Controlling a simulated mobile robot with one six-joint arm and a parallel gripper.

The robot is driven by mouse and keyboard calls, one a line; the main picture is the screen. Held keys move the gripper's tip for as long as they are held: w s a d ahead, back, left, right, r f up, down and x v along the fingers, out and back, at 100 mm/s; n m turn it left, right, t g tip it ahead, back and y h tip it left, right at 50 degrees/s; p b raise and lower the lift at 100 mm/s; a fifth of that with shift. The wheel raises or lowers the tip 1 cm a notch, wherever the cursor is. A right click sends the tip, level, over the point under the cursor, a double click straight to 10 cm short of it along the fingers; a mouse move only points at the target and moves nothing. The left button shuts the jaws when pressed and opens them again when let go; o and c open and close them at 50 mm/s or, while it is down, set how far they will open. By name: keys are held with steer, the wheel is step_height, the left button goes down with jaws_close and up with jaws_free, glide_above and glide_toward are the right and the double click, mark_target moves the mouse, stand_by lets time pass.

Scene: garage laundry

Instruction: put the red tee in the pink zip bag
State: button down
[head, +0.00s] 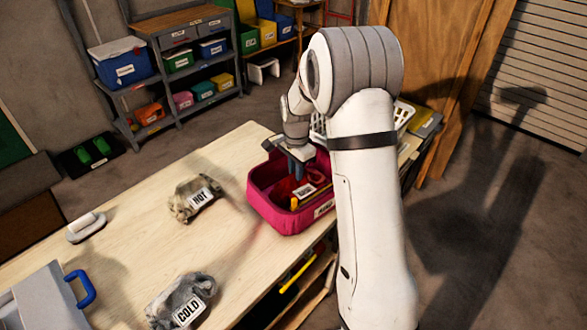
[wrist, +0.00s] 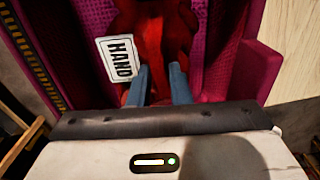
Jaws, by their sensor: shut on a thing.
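The pink zip bag (head: 268,212) stands open at the far right end of the wooden table, with a white label on its front. My gripper (head: 296,170) reaches down into the bag's opening. In the wrist view my gripper (wrist: 158,78) has its two blue-grey fingers shut on the red tee (wrist: 150,18), which carries a white HAND label (wrist: 121,59). The tee is within the bag's walls (wrist: 262,70). I cannot tell if it touches the bottom. My arm hides part of the bag's right side in the head view.
A brush-like object (head: 86,226) and a grey box with a blue handle (head: 50,300) are at left. Shelves with bins (head: 180,60) stand behind.

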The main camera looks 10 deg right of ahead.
steer(key=shift+f, duration=0.2)
steer(key=c, duration=1.3)
jaws_free()
steer(key=shift+r, duration=0.1)
steer(key=shift+c, duration=0.2)
steer(key=s+r+n+b, duration=0.1)
steer(key=s+r, duration=0.2)
steer(key=r, duration=0.5)
steer(key=s+r+n, duration=0.1)
steer(key=s+r, duration=0.2)
steer(key=r, duration=0.5)
steer(key=s+n+t, duration=0.3)
steer(key=s+n, duration=0.7)
steer(key=s, duration=1.3)
steer(key=shift+s+f+n, duration=0.25)
steer(key=shift+n, duration=0.05)
